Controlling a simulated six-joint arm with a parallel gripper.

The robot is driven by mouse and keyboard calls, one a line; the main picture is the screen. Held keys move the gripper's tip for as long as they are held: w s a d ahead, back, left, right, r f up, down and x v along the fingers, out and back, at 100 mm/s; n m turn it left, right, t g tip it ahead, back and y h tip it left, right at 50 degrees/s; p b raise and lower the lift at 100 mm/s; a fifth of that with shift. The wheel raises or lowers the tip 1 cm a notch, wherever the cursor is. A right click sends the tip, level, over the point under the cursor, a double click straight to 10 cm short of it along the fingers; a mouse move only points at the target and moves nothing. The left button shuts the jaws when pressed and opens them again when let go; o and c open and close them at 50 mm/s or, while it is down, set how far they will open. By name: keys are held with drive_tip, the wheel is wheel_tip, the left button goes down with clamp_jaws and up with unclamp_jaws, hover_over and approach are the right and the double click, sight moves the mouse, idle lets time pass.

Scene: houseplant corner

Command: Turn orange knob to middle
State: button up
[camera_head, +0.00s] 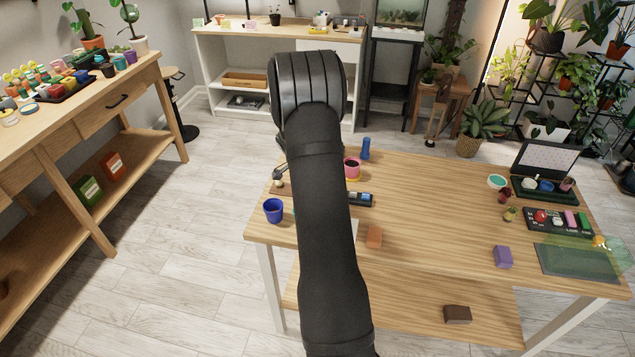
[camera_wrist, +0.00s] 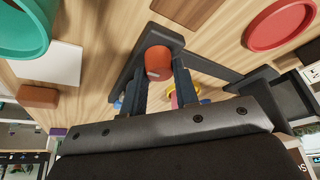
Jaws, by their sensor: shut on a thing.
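In the wrist view, the orange knob (camera_wrist: 158,62) is a rounded orange piece between the two dark fingers of my gripper (camera_wrist: 160,74). The fingers are shut on it, one on each side. A dark frame or bracket lies around that spot on the wood surface. Any pointer mark on the knob is too small to see, so its turn cannot be told. In the head view, my dark arm hides the knob and most of the gripper.
The wooden table (camera_head: 430,240) holds a blue pot (camera_head: 273,210), a pink pot (camera_head: 352,168), an orange block (camera_head: 374,236) and a purple block (camera_head: 502,257). A dark panel (camera_head: 558,221) with coloured parts lies at the right. The table's middle is mostly clear.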

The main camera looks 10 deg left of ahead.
drive_tip(key=o, duration=1)
drive_tip(key=shift+c, duration=0.2)
drive_tip(key=v, duration=1.7)
drive_tip(key=shift+r, duration=0.2)
drive_tip(key=shift+f, duration=0.15)
drive_tip(key=x, duration=1.7)
